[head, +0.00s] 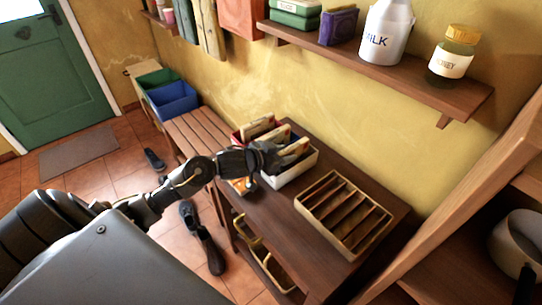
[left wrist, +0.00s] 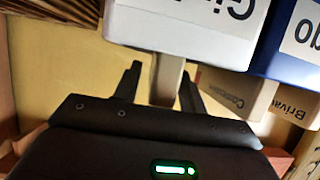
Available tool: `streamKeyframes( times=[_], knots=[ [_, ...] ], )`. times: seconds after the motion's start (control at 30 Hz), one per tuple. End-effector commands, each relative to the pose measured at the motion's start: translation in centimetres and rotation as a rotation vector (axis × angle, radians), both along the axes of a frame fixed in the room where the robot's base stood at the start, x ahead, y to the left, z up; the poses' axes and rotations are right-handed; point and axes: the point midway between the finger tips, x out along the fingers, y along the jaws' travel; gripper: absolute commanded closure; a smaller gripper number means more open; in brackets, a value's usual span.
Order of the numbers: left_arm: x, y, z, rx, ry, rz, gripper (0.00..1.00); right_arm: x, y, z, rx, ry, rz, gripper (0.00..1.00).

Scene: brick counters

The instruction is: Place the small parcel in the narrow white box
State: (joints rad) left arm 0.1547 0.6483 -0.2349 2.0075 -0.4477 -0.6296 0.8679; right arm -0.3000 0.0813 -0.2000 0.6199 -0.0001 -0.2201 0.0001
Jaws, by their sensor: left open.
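The narrow white box (head: 287,180) stands on the dark wooden table, holding upright tan and white items. My left gripper (head: 272,158) is at the white box's left side, partly covering it. In the left wrist view my open fingers (left wrist: 160,80) stand either side of a pale strip (left wrist: 166,78), below a white labelled surface (left wrist: 185,38). I cannot tell whether the strip is the small parcel. An orange-brown item (head: 241,187) lies on the table below my wrist, mostly hidden. My right gripper is not in view.
A slotted wooden tray (head: 345,213) lies right of the white box. A blue labelled box (left wrist: 292,45) and a tan labelled item (left wrist: 238,90) are close by in the left wrist view. A wall shelf (head: 390,75) with milk and honey hangs above.

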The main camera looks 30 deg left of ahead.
Motion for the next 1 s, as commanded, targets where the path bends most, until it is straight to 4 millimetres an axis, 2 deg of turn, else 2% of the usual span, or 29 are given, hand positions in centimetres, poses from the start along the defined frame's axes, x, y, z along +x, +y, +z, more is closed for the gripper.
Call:
streamKeyframes(
  times=[0.3, 0.5, 0.7, 1.0],
  knots=[
    [-5.9, 2.1, 2.5, 0.005, 0.001, -0.003, 0.59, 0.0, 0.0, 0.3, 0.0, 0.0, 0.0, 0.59],
    [-8.6, 3.0, 3.7, 0.003, 0.001, -0.001, 0.59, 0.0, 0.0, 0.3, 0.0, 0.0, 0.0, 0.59],
    [-9.7, 3.3, 4.2, 0.002, 0.0, -0.002, 0.59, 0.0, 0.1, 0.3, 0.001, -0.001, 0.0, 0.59],
    [-9.7, 3.3, 4.2, 0.001, 0.001, -0.001, 0.59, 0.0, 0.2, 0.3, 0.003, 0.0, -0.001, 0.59]
  ],
)
